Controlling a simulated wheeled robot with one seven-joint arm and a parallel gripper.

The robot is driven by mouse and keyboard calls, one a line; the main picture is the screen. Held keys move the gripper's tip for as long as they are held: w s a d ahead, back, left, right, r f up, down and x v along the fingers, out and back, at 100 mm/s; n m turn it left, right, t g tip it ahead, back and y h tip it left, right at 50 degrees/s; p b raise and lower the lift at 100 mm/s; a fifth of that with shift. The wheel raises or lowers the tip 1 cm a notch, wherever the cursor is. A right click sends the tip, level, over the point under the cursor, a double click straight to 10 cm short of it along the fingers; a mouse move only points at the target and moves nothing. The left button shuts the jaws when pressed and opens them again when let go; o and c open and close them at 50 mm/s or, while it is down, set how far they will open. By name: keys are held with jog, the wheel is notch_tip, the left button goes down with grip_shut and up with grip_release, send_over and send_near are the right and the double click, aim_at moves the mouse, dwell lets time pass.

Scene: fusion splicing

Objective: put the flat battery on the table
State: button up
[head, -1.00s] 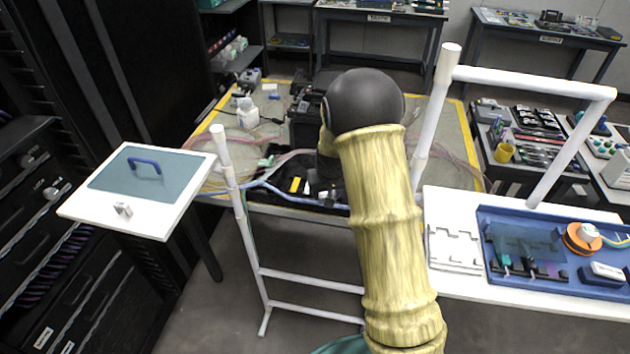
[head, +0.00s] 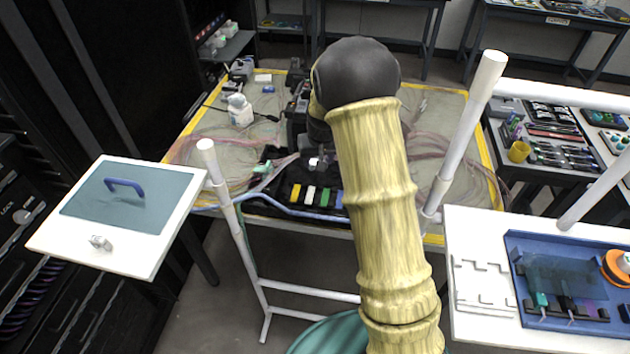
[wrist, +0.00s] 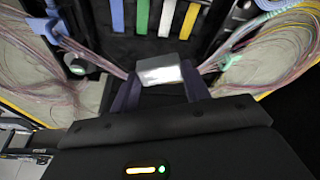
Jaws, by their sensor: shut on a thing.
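My gripper (head: 317,162) is over the work table (head: 202,140) with the yellow border, mostly behind my own arm in the head view. In the wrist view its two dark fingers (wrist: 161,88) are shut on a small silver-grey block, which I take to be the flat battery (wrist: 159,70). A small pale patch of it shows in the head view (head: 315,163). The battery is held above or near a black tray (head: 268,190) with coloured strips. I cannot tell its exact height over the tray.
White, green, yellow and blue strips (head: 311,194) lie in the tray. Thin fibre bundles (wrist: 275,45) spread on both sides. A white bottle (head: 240,112) stands at the table's left. White posts (head: 222,190) flank the near edge. A side panel (head: 75,238) and blue tray (head: 515,262) are nearer.

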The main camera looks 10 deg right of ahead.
jog(key=shift+w, duration=0.15)
jog(key=shift+r, duration=0.1)
send_over(318, 197)
notch_tip(318, 197, down, 6)
jog(key=shift+p, duration=0.35)
notch_tip(318, 197, down, 4)
jog(key=shift+r, duration=0.15)
jog(key=shift+f, duration=0.2)
jog(key=shift+f, duration=0.4)
